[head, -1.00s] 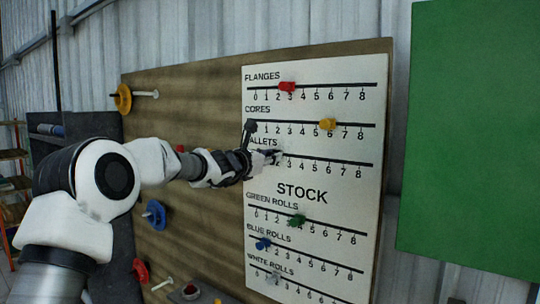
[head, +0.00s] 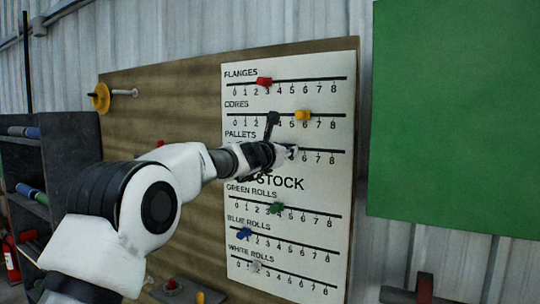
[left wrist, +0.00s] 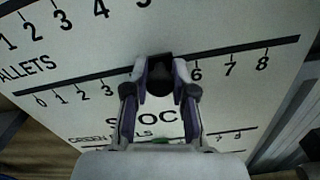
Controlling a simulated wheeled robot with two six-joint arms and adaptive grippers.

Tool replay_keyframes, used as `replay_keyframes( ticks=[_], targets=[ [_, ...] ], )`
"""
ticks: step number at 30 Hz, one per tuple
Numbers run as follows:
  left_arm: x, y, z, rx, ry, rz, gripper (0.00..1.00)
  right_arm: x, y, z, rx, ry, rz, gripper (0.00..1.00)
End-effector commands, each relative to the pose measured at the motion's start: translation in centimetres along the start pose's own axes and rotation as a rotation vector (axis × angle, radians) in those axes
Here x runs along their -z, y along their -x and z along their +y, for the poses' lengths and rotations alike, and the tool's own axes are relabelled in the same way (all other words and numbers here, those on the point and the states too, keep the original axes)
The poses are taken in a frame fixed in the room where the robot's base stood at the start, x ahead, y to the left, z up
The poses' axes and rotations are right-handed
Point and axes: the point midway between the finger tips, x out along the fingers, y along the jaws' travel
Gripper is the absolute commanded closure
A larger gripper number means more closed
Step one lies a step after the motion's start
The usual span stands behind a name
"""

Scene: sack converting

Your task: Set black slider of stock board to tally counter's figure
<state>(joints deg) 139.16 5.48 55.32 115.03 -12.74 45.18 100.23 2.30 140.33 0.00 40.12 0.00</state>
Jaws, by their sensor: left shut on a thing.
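The stock board (head: 240,262) is a white panel with several numbered slider scales. My left gripper (head: 288,153) reaches the pallets row and is shut on the black slider. In the left wrist view the black slider (left wrist: 160,68) sits between my left gripper's fingertips (left wrist: 160,85), on the black pallets line. It stands between the visible 3 and 6, at about 5. The fingers hide the figures 4 and 5. I cannot make out a tally counter or its figure in either view. My right gripper is not in view.
Other sliders sit on their rows: red (head: 264,82), yellow (head: 302,115), green (head: 276,208), blue (head: 243,233) and white (head: 256,266). A green panel (head: 455,120) hangs at right. A dark shelf (head: 75,150) stands at left.

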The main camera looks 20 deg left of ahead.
Motion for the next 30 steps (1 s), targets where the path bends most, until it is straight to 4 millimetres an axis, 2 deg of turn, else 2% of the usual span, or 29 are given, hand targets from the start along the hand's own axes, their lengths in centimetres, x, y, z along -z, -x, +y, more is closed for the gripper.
replay_keyframes(
  ticks=[9, 10, 12, 23, 26, 30],
  targets=[
    [0.0, 0.0, -0.4, 0.0, 0.002, 0.002, 1.0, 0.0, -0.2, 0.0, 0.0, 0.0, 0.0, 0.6],
    [0.0, 0.0, -0.4, 0.0, 0.002, 0.002, 0.71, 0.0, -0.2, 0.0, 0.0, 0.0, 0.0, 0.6],
    [0.0, 0.0, -0.4, 0.0, 0.001, 0.002, 0.49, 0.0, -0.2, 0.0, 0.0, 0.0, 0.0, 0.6],
    [-0.1, 0.2, -0.3, 0.001, 0.0, 0.001, 0.49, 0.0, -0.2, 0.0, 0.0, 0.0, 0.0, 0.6],
    [-0.2, 1.0, -0.3, 0.002, 0.002, 0.001, 0.49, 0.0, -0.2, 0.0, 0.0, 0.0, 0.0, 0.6],
    [-0.2, 3.2, -0.3, 0.0, 0.005, 0.002, 0.49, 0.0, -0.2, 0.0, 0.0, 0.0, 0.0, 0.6]
  ],
)
